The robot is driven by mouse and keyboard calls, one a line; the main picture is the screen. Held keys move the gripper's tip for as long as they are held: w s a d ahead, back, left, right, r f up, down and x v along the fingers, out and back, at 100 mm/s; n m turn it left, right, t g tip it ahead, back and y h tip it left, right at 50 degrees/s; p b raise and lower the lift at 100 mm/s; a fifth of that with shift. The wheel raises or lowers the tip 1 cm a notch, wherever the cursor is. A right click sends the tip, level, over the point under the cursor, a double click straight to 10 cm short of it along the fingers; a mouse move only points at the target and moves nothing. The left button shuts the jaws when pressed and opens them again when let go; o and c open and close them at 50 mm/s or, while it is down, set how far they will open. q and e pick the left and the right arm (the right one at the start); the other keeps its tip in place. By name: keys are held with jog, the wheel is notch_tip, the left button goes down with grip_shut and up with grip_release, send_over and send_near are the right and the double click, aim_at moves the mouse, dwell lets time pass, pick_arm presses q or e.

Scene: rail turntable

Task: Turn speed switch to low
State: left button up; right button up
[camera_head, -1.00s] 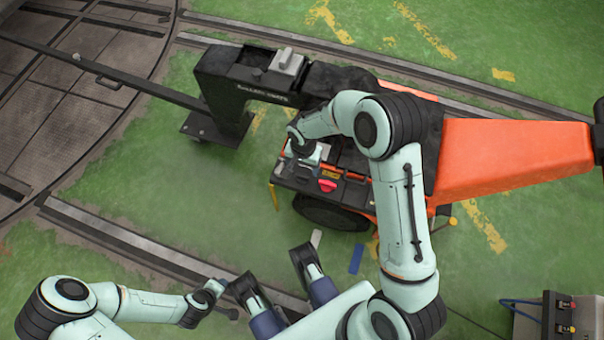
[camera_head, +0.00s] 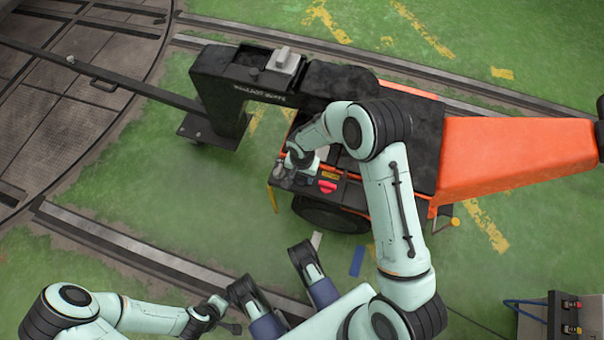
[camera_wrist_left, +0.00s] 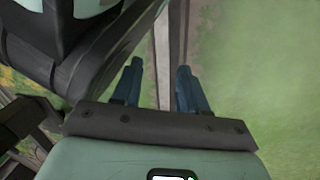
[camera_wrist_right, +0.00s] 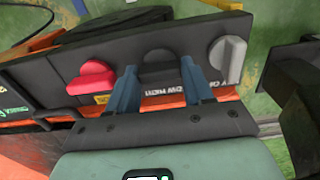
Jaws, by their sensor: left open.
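The switch panel (camera_wrist_right: 35,95) fills the right wrist view, on the orange and black vehicle. It carries a red knob (camera_wrist_right: 90,77), a black knob (camera_wrist_right: 160,68) in the middle and a grey knob (camera_wrist_right: 228,58). Printed labels lie below the black knob, partly hidden by a finger. My right gripper (camera_wrist_right: 158,72) is open, with one blue finger on each side of the black knob; I cannot tell whether they touch it. In the head view my right gripper (camera_head: 298,168) is over the panel beside the red knob (camera_head: 327,186). My left gripper (camera_wrist_left: 159,68) is open and empty.
The vehicle's black beam (camera_head: 330,90) and orange arm (camera_head: 500,165) stand around the panel. A rail (camera_head: 165,262) crosses the green floor in front. A grey control box (camera_head: 535,318) is at the bottom right. Open floor lies left of the vehicle.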

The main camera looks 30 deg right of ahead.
pick_arm(q)
jog(key=shift+w+r, duration=0.1)
jog(key=shift+r, duration=0.05)
pick_arm(e)
jog(key=shift+n, duration=0.4)
jog(key=n+p, duration=0.1)
jog(key=n, duration=0.2)
jog(key=shift+n, duration=0.4)
jog(key=n, duration=0.4)
jog(key=n+p, duration=0.1)
jog(key=n, duration=0.4)
pick_arm(q)
jog(key=shift+t, duration=0.9)
jog(key=shift+w+d+r, duration=0.2)
jog(key=shift+w+r, duration=0.75)
jog(key=shift+w, duration=0.15)
jog(key=shift+w+d+r, duration=0.15)
jog(key=shift+w+r, duration=0.75)
jog(key=shift+w, duration=0.15)
pick_arm(e)
jog(key=shift+n, duration=2.2)
jog(key=o, duration=1.1)
jog(key=shift+c, duration=0.2)
